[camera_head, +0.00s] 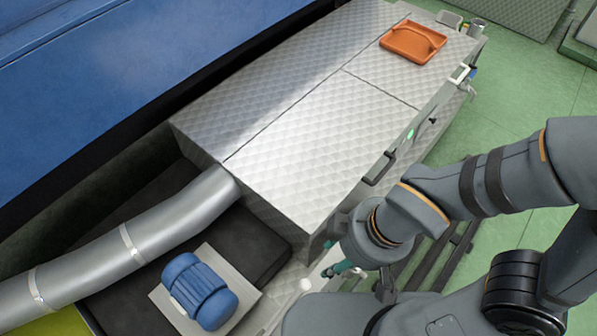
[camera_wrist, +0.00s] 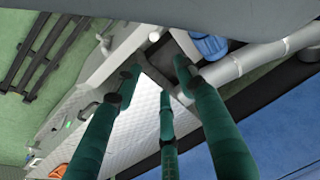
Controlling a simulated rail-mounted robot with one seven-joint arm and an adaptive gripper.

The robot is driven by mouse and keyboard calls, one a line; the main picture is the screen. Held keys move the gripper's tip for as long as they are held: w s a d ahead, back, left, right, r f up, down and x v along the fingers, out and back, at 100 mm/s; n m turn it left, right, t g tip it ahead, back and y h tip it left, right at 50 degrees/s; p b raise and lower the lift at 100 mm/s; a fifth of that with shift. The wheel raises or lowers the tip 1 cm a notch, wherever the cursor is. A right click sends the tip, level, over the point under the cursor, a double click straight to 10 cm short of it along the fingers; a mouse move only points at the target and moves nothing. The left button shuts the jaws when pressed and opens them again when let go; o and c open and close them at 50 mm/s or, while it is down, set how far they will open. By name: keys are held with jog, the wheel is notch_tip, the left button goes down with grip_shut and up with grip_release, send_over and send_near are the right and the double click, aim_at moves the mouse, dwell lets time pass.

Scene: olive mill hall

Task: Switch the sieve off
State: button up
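The sieve is probably the long metal machine with a diamond-patterned lid (camera_head: 310,125); its lid also shows in the wrist view (camera_wrist: 140,125). On its right side is a panel with a lit green lamp (camera_head: 410,133) and a small black knob or switch (camera_head: 433,121). The lamp shows in the wrist view (camera_wrist: 68,124) too. My gripper (camera_head: 335,271) is beside the machine's near right corner, below and left of the lamp in the picture. Its teal fingers (camera_wrist: 160,78) are spread apart with nothing between them. The arm partly hides the machine's right side.
A bar handle (camera_head: 380,168) sticks out from the side near the lamp. An orange tray (camera_head: 413,40) lies on the far lid. A blue motor (camera_head: 200,290) and a silver pipe (camera_head: 130,245) are at the near end. Green floor (camera_head: 505,110) is clear on the right.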

jog(key=shift+c, duration=1.1)
